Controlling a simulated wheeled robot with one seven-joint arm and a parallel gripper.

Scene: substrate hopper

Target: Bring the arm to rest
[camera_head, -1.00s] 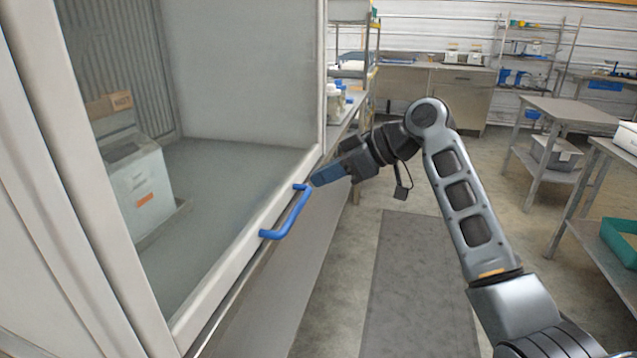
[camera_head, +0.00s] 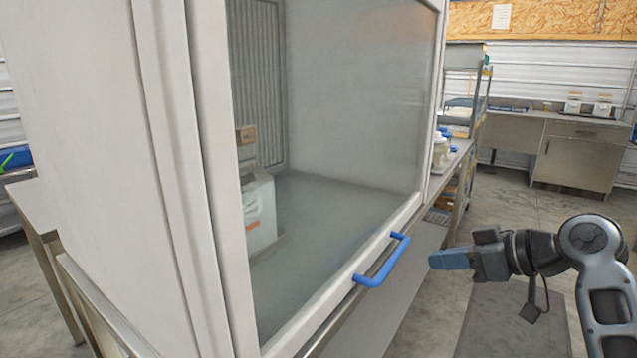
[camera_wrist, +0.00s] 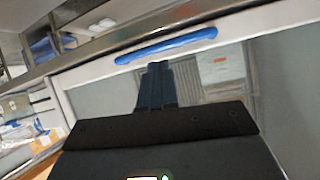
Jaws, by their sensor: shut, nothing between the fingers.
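My gripper (camera_head: 436,260) is shut and empty, with blue fingers pointing left toward the cabinet front. It hangs in the air to the right of the blue handle (camera_head: 382,262), with a visible gap between them. The handle sits on the lower edge of the white cabinet's front sash (camera_head: 336,306). In the wrist view my gripper (camera_wrist: 157,68) shows its dark fingers together, just short of the blue handle (camera_wrist: 166,46) in the picture. My arm reaches in from the right edge of the head view.
Inside the cabinet stands a white box-shaped device (camera_head: 259,212). A steel side table (camera_head: 35,207) is at the left. Shelving (camera_head: 462,75) and a bench (camera_head: 577,158) stand behind. Open floor (camera_head: 520,220) lies right of the cabinet.

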